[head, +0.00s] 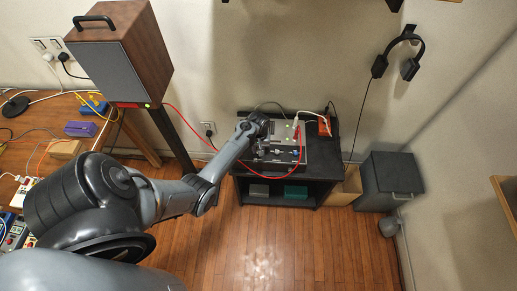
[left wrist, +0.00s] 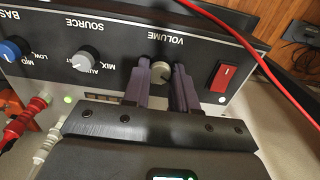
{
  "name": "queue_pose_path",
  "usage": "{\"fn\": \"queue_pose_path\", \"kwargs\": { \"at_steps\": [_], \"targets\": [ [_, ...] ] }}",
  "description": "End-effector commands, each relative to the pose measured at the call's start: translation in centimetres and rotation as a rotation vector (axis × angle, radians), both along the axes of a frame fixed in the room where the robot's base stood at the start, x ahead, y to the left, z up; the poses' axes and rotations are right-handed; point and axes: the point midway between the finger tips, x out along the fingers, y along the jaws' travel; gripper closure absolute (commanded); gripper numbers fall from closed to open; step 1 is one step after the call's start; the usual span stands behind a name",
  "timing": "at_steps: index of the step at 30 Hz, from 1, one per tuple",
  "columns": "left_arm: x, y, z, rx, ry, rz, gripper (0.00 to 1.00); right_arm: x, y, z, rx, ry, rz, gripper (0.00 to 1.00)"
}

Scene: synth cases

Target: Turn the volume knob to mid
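The volume knob (left wrist: 161,72) is a small pale knob on the dark front panel of an amplifier-like case, under the word VOLUME, which appears upside down in the left wrist view. The two dark purple fingers of my left gripper (left wrist: 162,82) stand on either side of the knob, and its sides meet their inner faces. The knob's pointer mark cannot be made out. In the head view my left arm reaches from the left to the case (head: 285,150), and the fingertips and knob are hidden there. My right gripper is not in view.
In the left wrist view a red rocker switch (left wrist: 222,78) lies right of the knob, and the source knob (left wrist: 88,59) and a blue knob (left wrist: 14,48) lie left. A red cable (left wrist: 245,45) crosses the panel's right side. The case stands on a black shelf unit (head: 310,178).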

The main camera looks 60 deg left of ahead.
Motion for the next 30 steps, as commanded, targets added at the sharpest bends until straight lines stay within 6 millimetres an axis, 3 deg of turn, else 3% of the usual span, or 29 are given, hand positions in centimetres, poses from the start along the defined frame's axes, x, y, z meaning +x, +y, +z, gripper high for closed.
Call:
{"fn": "queue_pose_path", "kwargs": {
  "at_steps": [3,14,30],
  "targets": [
    [0.0,0.0,0.0,-0.001,0.001,0.0,1.0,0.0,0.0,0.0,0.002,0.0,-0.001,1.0],
    [-0.1,0.0,0.3,-0.001,0.003,-0.059,1.0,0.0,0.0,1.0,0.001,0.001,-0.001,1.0],
    [-0.1,0.1,0.4,-0.001,0.004,-0.493,1.0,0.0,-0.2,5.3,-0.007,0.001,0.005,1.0]
  ]
}}
